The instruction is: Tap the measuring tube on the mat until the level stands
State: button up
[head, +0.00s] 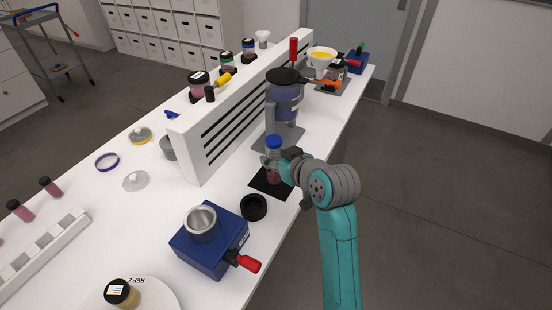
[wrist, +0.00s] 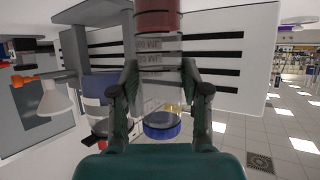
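The measuring tube (head: 273,158) is clear with a blue cap and stands upright over the small black mat (head: 262,188) in the head view. Red-brown powder fills its lower part. My gripper (head: 283,165) reaches it from the right. In the wrist view, which is upside down, the tube (wrist: 158,60) runs between the two fingers of my gripper (wrist: 159,68), powder at the top and blue cap at the bottom. The fingers appear closed on its clear wall. I cannot tell whether its base touches the mat. The powder's surface is too small to judge in the head view.
A blue device with a metal cup (head: 202,222) and a black ring (head: 254,207) stand in front of the mat. A stand with a blue vessel (head: 284,100) is behind it. A white slotted rack (head: 240,110) rises to the left. The bench's right edge is close.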

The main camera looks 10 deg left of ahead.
dwell(0.4)
jog(key=shift+f, duration=0.6)
grip_shut()
jog(key=shift+r, duration=0.6)
grip_release()
